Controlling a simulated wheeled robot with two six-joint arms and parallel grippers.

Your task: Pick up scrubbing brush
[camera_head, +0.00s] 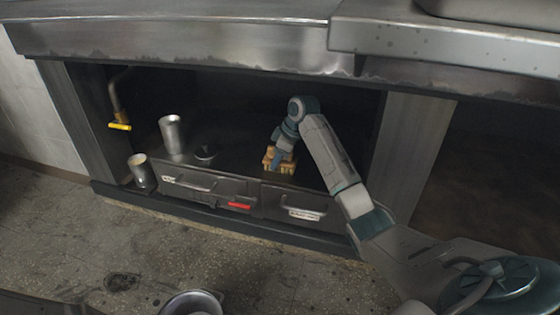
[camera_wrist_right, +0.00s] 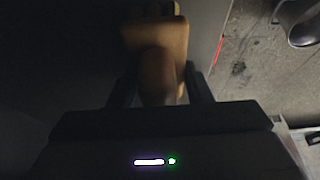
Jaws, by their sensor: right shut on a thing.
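The scrubbing brush (camera_head: 270,159) is a tan, wooden-looking block on top of the low drawer unit under the metal counter in the head view. My right gripper (camera_head: 284,152) reaches down onto it from above and partly hides it. In the right wrist view the brush (camera_wrist_right: 158,45) lies between the two dark fingers of my right gripper (camera_wrist_right: 160,88), which is shut on its narrower brown part. The picture is dark there, and I cannot tell whether the brush still touches the surface. My left gripper is not in view.
A tall metal cup (camera_head: 171,135) and a small dark cup (camera_head: 205,154) stand left of the brush. Another metal cup (camera_head: 141,172) stands lower left. A pipe with a yellow handle (camera_head: 120,126) hangs at left. The counter edge (camera_head: 180,45) overhangs above.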

